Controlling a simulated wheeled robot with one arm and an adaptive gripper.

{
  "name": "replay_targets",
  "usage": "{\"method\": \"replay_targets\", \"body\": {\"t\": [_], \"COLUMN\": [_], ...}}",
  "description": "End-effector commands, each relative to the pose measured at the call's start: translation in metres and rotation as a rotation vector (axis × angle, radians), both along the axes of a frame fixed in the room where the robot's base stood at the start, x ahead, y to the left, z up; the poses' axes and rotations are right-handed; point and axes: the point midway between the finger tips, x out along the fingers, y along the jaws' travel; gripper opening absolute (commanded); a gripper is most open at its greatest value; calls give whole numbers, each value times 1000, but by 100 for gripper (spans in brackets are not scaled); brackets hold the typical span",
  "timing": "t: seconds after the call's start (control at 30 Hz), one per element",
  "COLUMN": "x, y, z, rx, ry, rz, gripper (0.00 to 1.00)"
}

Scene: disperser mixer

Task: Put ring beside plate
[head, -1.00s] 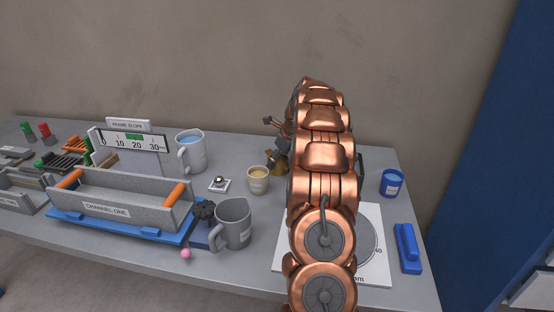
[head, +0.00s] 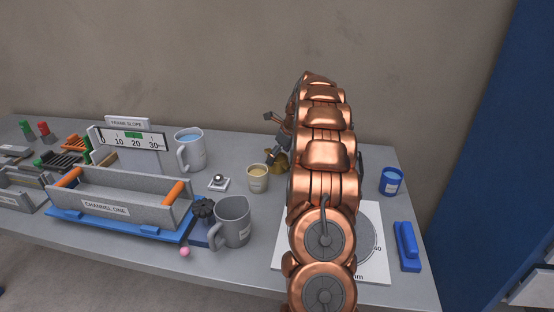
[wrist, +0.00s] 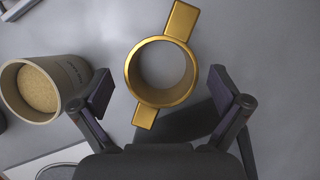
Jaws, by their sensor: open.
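A gold ring (wrist: 162,70) with two flat tabs lies on the grey table in the wrist view. In the head view only part of the ring (head: 278,161) shows, behind my arm. My gripper (wrist: 161,80) is open, with one finger to the left and one to the right of the ring; I see no contact. In the head view its dark fingers (head: 270,130) show above the ring. A white square plate (head: 374,271) with a grey disc and printed marks lies on the right of the table, partly hidden by my arm.
A cup of tan grains (head: 258,179) stands near the ring, also close to the left finger in the wrist view (wrist: 40,90). A blue jar (head: 391,182) and blue block (head: 408,248) stand right of the plate. A grey mug (head: 233,222) is front left.

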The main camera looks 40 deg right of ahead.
Motion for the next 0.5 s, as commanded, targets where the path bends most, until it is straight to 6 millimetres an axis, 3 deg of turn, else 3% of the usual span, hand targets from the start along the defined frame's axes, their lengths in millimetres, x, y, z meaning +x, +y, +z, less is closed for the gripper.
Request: {"method": "replay_targets", "body": {"t": [0.2, 0.5], "x": [-14, -34], "y": [-5, -9], "z": [40, 86], "rx": [-7, -4], "ry": [-9, -4], "rz": [-2, -2], "gripper": [99, 99]}}
